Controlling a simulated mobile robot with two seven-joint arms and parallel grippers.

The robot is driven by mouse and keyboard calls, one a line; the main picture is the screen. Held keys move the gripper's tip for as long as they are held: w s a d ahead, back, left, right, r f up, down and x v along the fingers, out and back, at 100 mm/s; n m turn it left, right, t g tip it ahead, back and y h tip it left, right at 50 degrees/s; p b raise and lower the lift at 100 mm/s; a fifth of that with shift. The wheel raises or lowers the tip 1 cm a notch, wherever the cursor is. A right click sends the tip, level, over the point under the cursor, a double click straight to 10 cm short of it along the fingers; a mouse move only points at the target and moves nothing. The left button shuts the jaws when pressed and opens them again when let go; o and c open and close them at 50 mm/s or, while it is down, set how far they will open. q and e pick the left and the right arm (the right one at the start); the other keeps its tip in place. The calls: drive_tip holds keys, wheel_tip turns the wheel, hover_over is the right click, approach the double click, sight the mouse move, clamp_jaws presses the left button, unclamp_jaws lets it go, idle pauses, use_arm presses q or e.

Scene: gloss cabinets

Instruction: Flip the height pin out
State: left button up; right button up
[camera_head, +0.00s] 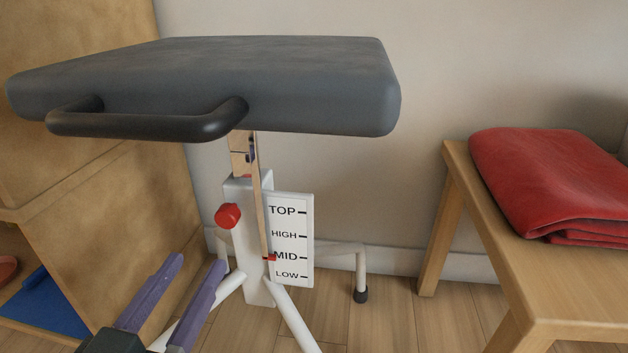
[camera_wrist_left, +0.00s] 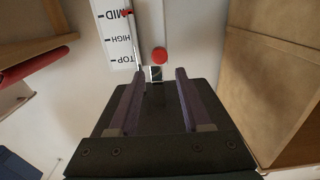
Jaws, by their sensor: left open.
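The height pin shows as a red round knob (camera_head: 228,215) on the left side of the white post (camera_head: 262,289) under the padded seat. In the left wrist view the red knob (camera_wrist_left: 159,55) lies just beyond the fingertips, roughly centred between them. My left gripper (camera_head: 197,263) is open, its two purple fingers apart and empty, below and left of the knob in the head view. The fingers also show in the left wrist view (camera_wrist_left: 160,74). A white scale plate (camera_head: 291,222) reads TOP, HIGH, MID, LOW. A red pointer (camera_head: 270,257) sits at MID. My right gripper is not in view.
The thick grey seat pad (camera_head: 240,75) with a black bar handle (camera_head: 150,124) overhangs the post. White legs spread over the floor. A wooden cabinet (camera_head: 110,215) stands close on the left. A wooden bench (camera_head: 454,200) with a folded red cloth (camera_head: 550,180) stands right.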

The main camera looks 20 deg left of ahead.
sight(224, 221)
use_arm(q)
drive_tip(key=b+x, duration=0.3)
drive_tip(key=x, duration=0.5)
drive_tip(key=shift+w+b, duration=0.35)
drive_tip(key=shift+w+a, duration=0.1)
drive_tip(key=shift+w, duration=0.35)
clamp_jaws()
